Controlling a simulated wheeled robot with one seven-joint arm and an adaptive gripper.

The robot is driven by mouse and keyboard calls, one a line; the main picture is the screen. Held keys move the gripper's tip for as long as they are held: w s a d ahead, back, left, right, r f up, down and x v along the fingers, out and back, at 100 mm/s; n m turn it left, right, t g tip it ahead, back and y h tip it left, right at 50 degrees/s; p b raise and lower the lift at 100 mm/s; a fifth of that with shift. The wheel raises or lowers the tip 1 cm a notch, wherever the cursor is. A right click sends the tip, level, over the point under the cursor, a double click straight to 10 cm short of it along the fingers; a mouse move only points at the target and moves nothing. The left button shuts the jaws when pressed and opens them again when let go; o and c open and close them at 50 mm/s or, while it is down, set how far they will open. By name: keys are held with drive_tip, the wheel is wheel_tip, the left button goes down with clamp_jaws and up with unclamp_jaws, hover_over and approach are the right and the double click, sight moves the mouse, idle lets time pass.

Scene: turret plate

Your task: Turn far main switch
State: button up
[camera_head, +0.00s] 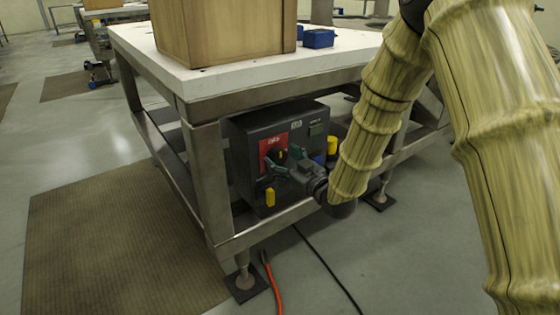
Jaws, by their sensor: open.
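A dark grey control box (250,125) stands under the near table, on its lower frame. A red plate (277,141) with small lettering marks the main switch on its front face. The switch handle is mostly hidden behind my fingers, so its angle cannot be told. My gripper (282,160) is at the red plate with its greenish fingers spread open around or just in front of the switch. Whether the fingers touch the handle cannot be told. A yellow part (270,197) sits on the box below the plate.
The white tabletop (215,80) overhangs the box, and a metal leg (212,180) stands close to its left. A wooden crate (222,30) and a blue box (318,38) are on top. An orange cable (273,285) and a black cable cross the floor. A brown mat (110,240) lies left.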

drive_tip(key=shift+x, duration=0.8)
drive_tip(key=c, duration=1)
drive_tip(key=shift+c, duration=0.2)
